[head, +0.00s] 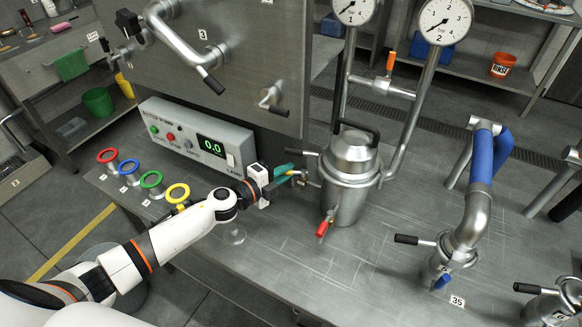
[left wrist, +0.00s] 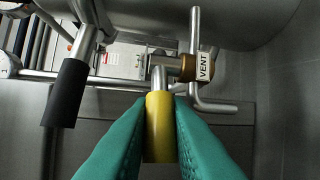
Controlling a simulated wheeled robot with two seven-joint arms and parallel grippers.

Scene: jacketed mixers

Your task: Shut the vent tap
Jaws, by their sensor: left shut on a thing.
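The vent tap (left wrist: 186,68) is in the left wrist view, a brass-coloured body with a white VENT label and a metal stem ending in a yellow-sleeved handle (left wrist: 159,128). My left gripper (left wrist: 159,103) is shut on that yellow handle, with one teal finger on each side. The handle points from the tap towards the wrist camera. In the head view, my left gripper (head: 292,174) is at the left side of the lidded steel vessel (head: 350,170), where its fingers largely hide the handle. My right gripper is not in view.
A black-gripped lever (left wrist: 65,92) is close to the left finger, and a bent metal pipe (left wrist: 196,45) is beside the tap. A red-handled tap (head: 325,226) is on the vessel's front.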

